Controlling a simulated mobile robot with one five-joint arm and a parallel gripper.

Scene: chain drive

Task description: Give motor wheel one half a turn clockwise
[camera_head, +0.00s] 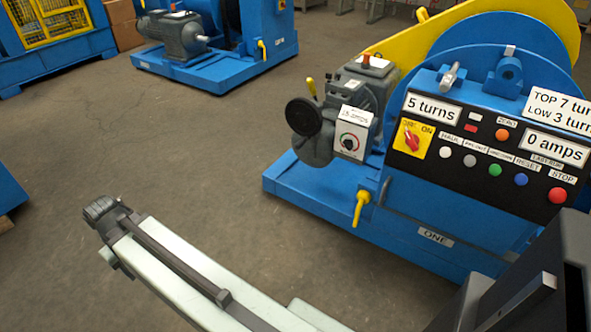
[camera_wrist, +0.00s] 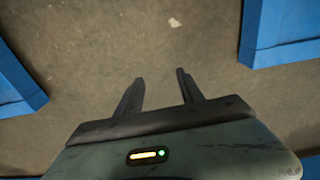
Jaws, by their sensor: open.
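The motor wheel (camera_head: 303,117) is a dark round disc on the end of the grey motor of the blue machine (camera_head: 290,204) labelled ONE. It faces left and toward me, and nothing touches it. My gripper (camera_wrist: 159,88) shows in the wrist view with two dark fingers apart and nothing between them. It is over bare floor between two blue bases. In the head view my pale arm reaches to the lower left, well apart from the wheel; the fingers cannot be made out there. The wheel is not in the wrist view.
A panel (camera_head: 459,175) reads 5 turns and 0 amps. A red switch (camera_head: 411,139) sits on a yellow plate. Yellow levers (camera_head: 360,207) stick out near the motor. Another blue machine (camera_head: 215,67) stands behind. The grey floor (camera_head: 150,150) between is clear.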

